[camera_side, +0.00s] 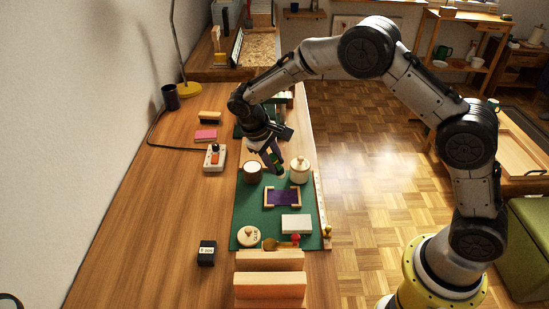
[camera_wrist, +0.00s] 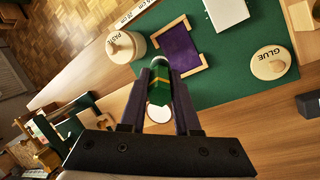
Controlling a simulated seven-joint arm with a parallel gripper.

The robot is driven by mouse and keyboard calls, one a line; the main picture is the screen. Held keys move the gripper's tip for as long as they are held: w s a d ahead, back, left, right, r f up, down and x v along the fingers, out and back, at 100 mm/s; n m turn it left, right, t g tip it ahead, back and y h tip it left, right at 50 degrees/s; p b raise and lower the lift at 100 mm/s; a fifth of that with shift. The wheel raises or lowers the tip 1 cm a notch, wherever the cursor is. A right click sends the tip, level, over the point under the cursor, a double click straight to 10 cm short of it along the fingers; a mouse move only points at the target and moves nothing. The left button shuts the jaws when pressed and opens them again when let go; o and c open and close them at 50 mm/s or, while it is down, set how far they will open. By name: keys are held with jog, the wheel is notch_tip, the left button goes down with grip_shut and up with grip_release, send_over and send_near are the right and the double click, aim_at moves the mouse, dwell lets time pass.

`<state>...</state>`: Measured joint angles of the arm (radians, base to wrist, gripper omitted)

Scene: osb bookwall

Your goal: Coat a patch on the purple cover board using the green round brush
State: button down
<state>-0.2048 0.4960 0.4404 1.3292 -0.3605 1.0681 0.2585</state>
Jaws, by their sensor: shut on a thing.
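My gripper (camera_side: 273,166) is shut on the green round brush, which has yellow bands. The brush (camera_wrist: 160,88) shows between the two dark fingers in the wrist view; I cannot make out its bristle tip. The purple cover board (camera_side: 282,197) lies on the green mat (camera_side: 240,212) between wooden strips, just below the gripper in the side view. It also shows in the wrist view (camera_wrist: 179,50), beyond the fingers. A cup with pale contents (camera_side: 253,172) stands left of the gripper, and a lidded paste jar (camera_side: 299,170) stands to its right.
A round glue lid (camera_side: 248,236), a white block (camera_side: 296,224) and a red knob (camera_side: 295,239) occupy the near part of the mat. Upright wooden blocks (camera_side: 269,278) stand in front. The left table surface is mostly clear.

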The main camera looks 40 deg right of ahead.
aim_at(277, 175)
jog(key=shift+f, duration=2.75)
jog(key=shift+s+a+f, duration=0.35)
jog(key=shift+a+f, duration=0.05)
jog(key=shift+f, duration=0.15)
jog(key=shift+s+a, duration=1.05)
jog(key=shift+w+d, duration=1.35)
jog(key=shift+d, duration=0.3)
jog(key=shift+s, duration=0.65)
jog(key=shift+s+a, duration=1.05)
jog(key=shift+a, duration=0.05)
jog(key=shift+w+d, duration=1.4)
jog(key=shift+r, duration=4.05)
